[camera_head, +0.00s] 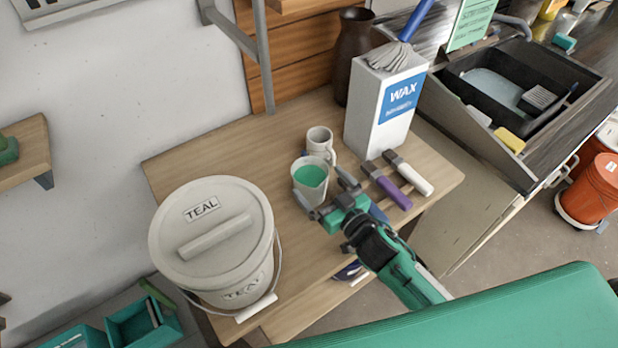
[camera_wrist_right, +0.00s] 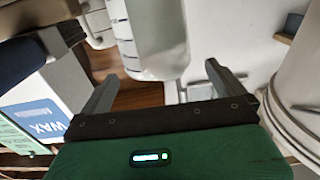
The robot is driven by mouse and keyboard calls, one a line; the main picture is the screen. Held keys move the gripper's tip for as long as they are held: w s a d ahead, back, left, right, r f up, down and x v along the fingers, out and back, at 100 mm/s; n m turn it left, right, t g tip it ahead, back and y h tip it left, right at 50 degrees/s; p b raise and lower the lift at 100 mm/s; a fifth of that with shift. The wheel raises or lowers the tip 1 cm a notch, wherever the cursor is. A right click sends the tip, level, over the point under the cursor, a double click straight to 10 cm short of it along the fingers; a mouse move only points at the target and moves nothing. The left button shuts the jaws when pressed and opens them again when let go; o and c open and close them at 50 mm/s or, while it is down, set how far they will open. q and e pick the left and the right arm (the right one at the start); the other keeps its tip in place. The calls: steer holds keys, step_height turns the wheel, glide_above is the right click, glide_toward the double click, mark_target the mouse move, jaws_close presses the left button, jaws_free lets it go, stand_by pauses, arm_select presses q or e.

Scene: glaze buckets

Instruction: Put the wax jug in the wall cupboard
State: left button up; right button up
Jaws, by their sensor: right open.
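A tall white box-shaped container (camera_head: 382,110) with a blue WAX label stands on the wooden table, with a brush in its top. Its label also shows at the left of the right wrist view (camera_wrist_right: 38,118). A small pale jug with teal contents (camera_head: 310,181) stands in front of a mug. In the right wrist view, a white jug with graduation marks (camera_wrist_right: 152,38) is ahead, between the finger directions. My right gripper (camera_head: 325,187) is open, its fingers on either side of the jug's near side; contact cannot be told. My left gripper and a wall cupboard are not seen.
A lidded TEAL bucket (camera_head: 212,235) stands on the table's left. A mug (camera_head: 320,140) is behind the jug. Purple and white handled tools (camera_head: 392,188) lie right of the gripper. A dark vase (camera_head: 352,50) stands at the back. A sink (camera_head: 515,85) is at right.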

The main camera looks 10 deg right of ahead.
steer(key=p+x, duration=0.2)
steer(key=x, duration=0.2)
steer(key=shift+w, duration=0.45)
steer(key=shift+w+a+f, duration=0.15)
steer(key=shift+w, duration=0.1)
steer(key=shift+c, duration=0.2)
steer(key=c, duration=1.7)
steer(key=shift+r, duration=0.2)
step_height(320, 180, up, 20)
steer(key=b, duration=0.1)
glide_above(301, 160)
steer(key=v, duration=0.4)
steer(key=shift+s+f, duration=0.2)
steer(key=shift+f, duration=0.05)
